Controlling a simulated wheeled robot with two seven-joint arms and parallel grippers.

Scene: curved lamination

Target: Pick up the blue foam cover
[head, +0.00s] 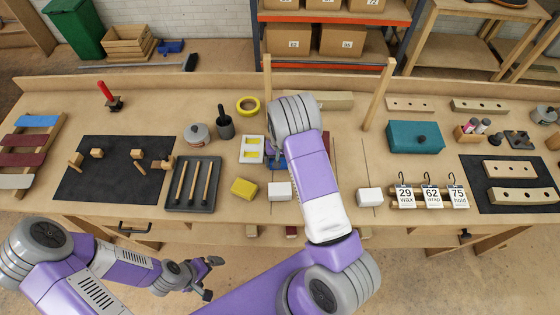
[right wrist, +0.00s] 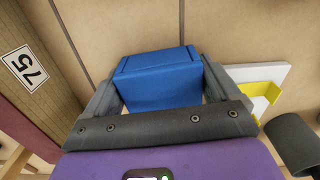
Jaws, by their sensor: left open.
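The blue foam cover (right wrist: 160,80) is a plain blue block, upright between the two fingers of my right gripper (right wrist: 160,85) in the right wrist view. A finger lies against each of its sides, so the gripper looks shut on it. In the head view only a bit of the cover (head: 278,162) shows beside my right arm, which hides the rest and the right fingers. Whether the cover is clear of the table is hard to tell. My left gripper (head: 212,278) is open and empty, low in the head view, in front of the bench's near edge.
A white frame with yellow parts (head: 251,149) stands close to the left of the cover. A yellow sponge (head: 244,188) and a white block (head: 279,191) lie nearer. A wooden block (head: 335,100) is behind. Upright wooden posts (head: 378,95) rise from the bench.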

